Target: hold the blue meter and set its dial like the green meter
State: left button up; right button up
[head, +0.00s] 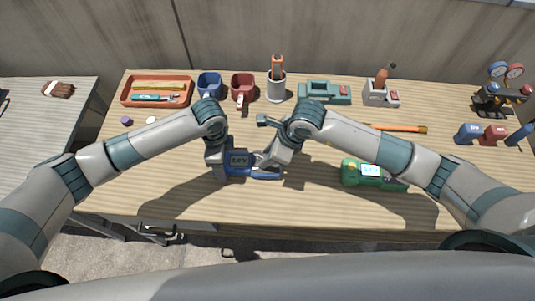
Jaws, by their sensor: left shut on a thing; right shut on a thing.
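The blue meter (236,172) is at the middle of the wooden table, its dark display facing up with small pale characters too small to read surely. My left gripper (220,167) is shut on the meter's left end. My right gripper (266,160) is shut at the meter's right part, where the dial sits; the fingers hide the dial and its setting. The green meter (350,172) lies to the right on the table, with a lit pale screen. My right arm passes close above its right end, and its dial setting is too small to read.
Along the back stand an orange tray (124,97), a blue mug (209,85), a red mug (243,86), a grey holder (276,90) and a teal device (325,93). An orange stick (400,128) lies right. A gauge set (503,90) stands far right. The front table strip is clear.

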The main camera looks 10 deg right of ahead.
jog(key=o, duration=1.1)
jog(key=shift+d+r, duration=0.1)
jog(key=shift+r, duration=0.1)
jog(key=v, duration=1.1)
jog(key=shift+d+r, duration=0.1)
jog(key=shift+r, duration=0.2)
pick_arm(q)
jog(key=o, duration=1.5)
jog(key=shift+o, duration=0.7)
